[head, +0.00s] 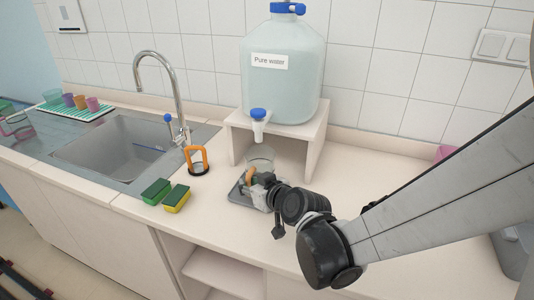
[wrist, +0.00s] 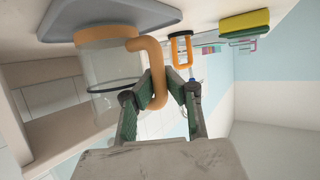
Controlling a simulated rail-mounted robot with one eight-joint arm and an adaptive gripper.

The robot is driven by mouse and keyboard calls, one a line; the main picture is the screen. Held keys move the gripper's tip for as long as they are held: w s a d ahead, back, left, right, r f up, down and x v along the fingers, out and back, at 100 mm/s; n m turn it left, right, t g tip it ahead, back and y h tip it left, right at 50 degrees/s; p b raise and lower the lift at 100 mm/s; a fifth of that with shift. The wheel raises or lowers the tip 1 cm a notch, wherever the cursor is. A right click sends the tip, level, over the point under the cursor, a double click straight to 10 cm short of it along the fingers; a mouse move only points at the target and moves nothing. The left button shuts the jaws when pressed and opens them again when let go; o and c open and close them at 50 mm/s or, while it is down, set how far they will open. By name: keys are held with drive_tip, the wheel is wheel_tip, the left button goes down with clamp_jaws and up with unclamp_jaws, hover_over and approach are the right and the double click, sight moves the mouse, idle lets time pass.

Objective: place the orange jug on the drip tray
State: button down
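The orange jug has a clear body (head: 262,157), an orange handle (wrist: 156,78) and an orange base. In the head view it is at the grey drip tray (head: 237,193), under the tap of the water tank, partly hidden by my gripper (head: 264,182). The wrist view is upside down: the jug's base is against or just above the tray (wrist: 62,29), and I cannot tell whether they touch. My gripper (wrist: 162,78) has its fingers on either side of the handle and looks shut on it.
A large water tank (head: 283,85) with a blue-handled tap stands on a wooden stand (head: 309,140) behind the tray. The counter right of the stand is mostly free.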

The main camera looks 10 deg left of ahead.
drive_tip(key=shift+f, duration=0.1)
drive_tip(key=c, duration=1.9)
unclamp_jaws()
drive_tip(key=shift+s+d+r, duration=0.1)
drive_tip(key=shift+r, duration=0.1)
drive_tip(key=s+d+r+m+g+h, duration=0.1)
drive_tip(key=s+d+r+m+h, duration=0.1)
drive_tip(key=s+d, duration=0.4)
drive_tip(key=s+d+r+m+g+h+p, duration=0.1)
drive_tip(key=s+d+r+m+h, duration=0.2)
drive_tip(key=d, duration=1.4)
drive_tip(key=s+d+r+m+h, duration=0.2)
drive_tip(key=s+d+m+h, duration=0.1)
drive_tip(key=s+d, duration=0.7)
drive_tip(key=shift+s+d+r+m+g+h, duration=0.2)
drive_tip(key=shift+d+m+g+h, duration=0.2)
drive_tip(key=shift+d+h, duration=0.35)
